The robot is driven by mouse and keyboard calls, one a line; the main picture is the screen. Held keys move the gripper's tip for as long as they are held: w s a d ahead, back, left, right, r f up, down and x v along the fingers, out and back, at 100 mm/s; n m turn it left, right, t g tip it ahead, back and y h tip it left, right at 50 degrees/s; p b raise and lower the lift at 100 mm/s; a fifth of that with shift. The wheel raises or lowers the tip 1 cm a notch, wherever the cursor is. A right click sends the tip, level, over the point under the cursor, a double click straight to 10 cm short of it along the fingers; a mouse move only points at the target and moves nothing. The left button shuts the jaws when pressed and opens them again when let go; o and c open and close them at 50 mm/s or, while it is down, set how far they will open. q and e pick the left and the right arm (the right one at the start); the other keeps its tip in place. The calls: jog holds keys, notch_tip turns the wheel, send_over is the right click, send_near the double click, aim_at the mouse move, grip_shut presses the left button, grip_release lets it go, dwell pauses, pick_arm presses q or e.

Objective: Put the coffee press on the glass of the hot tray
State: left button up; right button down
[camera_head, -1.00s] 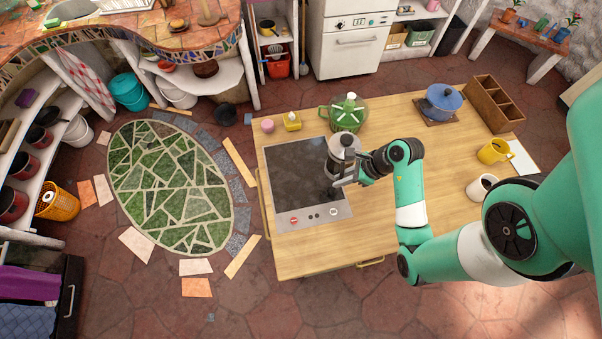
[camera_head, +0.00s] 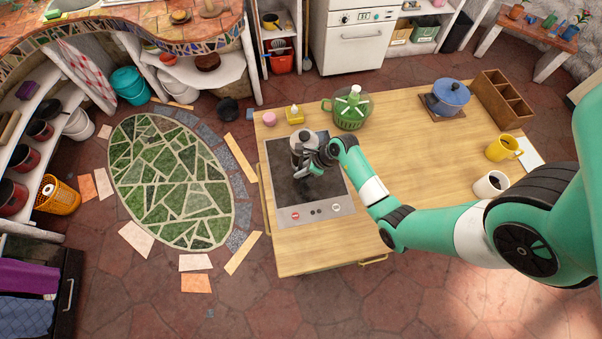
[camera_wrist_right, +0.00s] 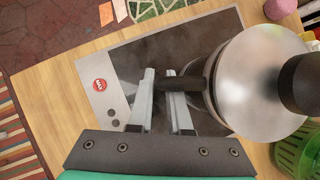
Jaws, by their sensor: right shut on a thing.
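The coffee press (camera_head: 303,146) is a silvery pot with a dark knob on its lid. It is upright over the dark glass of the hot tray (camera_head: 290,190). I cannot tell whether its base touches the glass. My right gripper (camera_head: 312,169) is shut on the press's handle. In the right wrist view the press (camera_wrist_right: 262,85) fills the right side, and the gripper (camera_wrist_right: 168,82) has its fingers either side of the dark handle. The tray's panel (camera_wrist_right: 104,88) with a red button shows there too. My left gripper is not in view.
A blue pot (camera_head: 450,94), wooden organiser (camera_head: 502,98) and two mugs are at the right. The counter's middle is clear.

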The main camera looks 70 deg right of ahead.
jog(key=shift+f, duration=1.05)
jog(key=shift+f, duration=0.15)
jog(key=c, duration=0.8)
grip_release()
jog(key=shift+s, duration=0.1)
jog(key=shift+c, duration=0.2)
jog(key=p+v, duration=0.3)
jog(key=v, duration=0.9)
